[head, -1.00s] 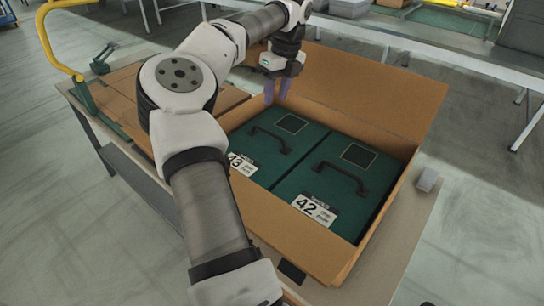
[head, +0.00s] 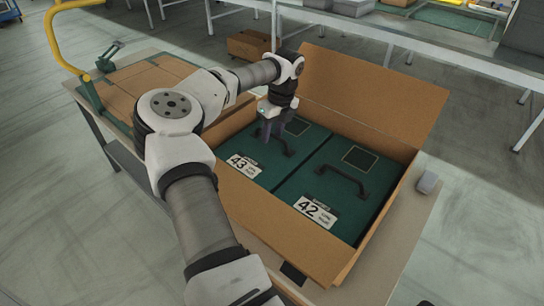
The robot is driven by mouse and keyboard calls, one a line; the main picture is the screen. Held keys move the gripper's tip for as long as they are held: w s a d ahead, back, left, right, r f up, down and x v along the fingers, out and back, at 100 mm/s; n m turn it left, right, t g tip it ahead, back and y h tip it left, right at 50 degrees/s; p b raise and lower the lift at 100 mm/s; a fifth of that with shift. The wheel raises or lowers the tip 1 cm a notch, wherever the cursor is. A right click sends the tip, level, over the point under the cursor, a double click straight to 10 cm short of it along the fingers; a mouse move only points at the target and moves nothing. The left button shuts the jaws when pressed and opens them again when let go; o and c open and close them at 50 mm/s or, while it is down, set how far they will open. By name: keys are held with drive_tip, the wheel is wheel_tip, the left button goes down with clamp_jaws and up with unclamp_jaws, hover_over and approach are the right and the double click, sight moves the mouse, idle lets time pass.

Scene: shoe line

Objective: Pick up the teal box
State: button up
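Two teal boxes lie side by side in an open cardboard carton (head: 270,221). The left teal box (head: 262,172) has a label reading 43, and the right teal box (head: 325,180) has a label reading 42. Each has a dark handle on its lid. My gripper (head: 270,138) points down over the left box, with its purple-grey fingers at that box's handle (head: 284,145). I cannot tell whether the fingers touch the handle or have closed on it. My gripper and wrist hide part of the left box's far end.
The carton stands on a table (head: 400,235) with a raised flap at its far side. A small grey block (head: 427,182) sits at the right edge. Flat brown cardboard (head: 140,84) and a yellow curved bar (head: 50,40) are at the left.

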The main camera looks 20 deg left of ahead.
clamp_jaws()
drive_tip(key=shift+r, duration=0.15)
idle(1.2)
